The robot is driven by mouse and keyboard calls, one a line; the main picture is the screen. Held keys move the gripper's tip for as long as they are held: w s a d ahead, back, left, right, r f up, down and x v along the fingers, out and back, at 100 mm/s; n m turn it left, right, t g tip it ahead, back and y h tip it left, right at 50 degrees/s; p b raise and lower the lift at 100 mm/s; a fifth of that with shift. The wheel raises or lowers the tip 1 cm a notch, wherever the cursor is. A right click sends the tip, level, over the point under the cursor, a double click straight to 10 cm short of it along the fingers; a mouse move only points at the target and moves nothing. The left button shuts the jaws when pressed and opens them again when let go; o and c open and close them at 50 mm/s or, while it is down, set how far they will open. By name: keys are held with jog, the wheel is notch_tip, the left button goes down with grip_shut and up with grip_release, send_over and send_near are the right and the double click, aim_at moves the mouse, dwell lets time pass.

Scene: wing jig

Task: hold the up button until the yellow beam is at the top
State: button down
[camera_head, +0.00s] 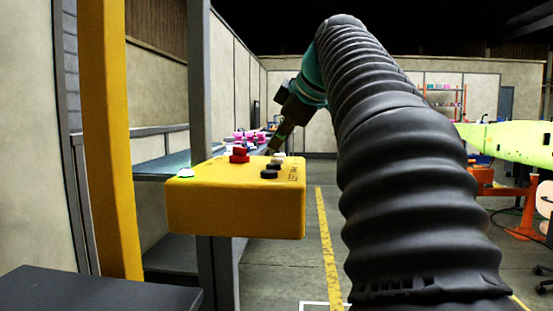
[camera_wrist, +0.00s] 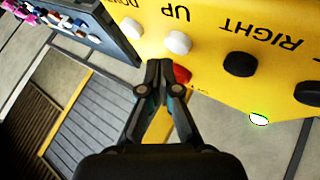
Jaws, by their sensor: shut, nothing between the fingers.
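The yellow control box (camera_head: 235,205) stands in front of me, left of my arm. In the wrist view its face (camera_wrist: 215,60) carries a white button marked UP (camera_wrist: 178,42). Another white button (camera_wrist: 131,28) sits beside it, its label partly cut off. My gripper (camera_wrist: 160,65) is shut and empty, its tips just short of the UP button in the picture and overlapping a red button (camera_wrist: 182,74). I cannot tell whether the tips touch anything. In the head view my gripper (camera_head: 275,140) is small behind the box. A tall yellow upright (camera_head: 110,140) stands at left; I cannot tell whether it is the yellow beam.
Black buttons, one marked RIGHT (camera_wrist: 240,64), sit farther along the box face. A green lamp (camera_head: 185,173) glows on the box's left end. A grey post (camera_head: 200,80) rises behind it. A light green part (camera_head: 510,142) rests on an orange stand (camera_head: 485,180) at right.

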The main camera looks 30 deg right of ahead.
jog(key=shift+f, duration=0.2)
jog(key=shift+f+b, duration=0.25)
jog(key=shift+b, duration=0.1)
jog(key=shift+f+b, duration=0.35)
jog(key=shift+f, duration=0.1)
dwell(0.8)
jog(key=shift+r, duration=0.1)
dwell(5.4)
jog(key=shift+r+p, duration=0.8)
jog(key=shift+p, duration=0.1)
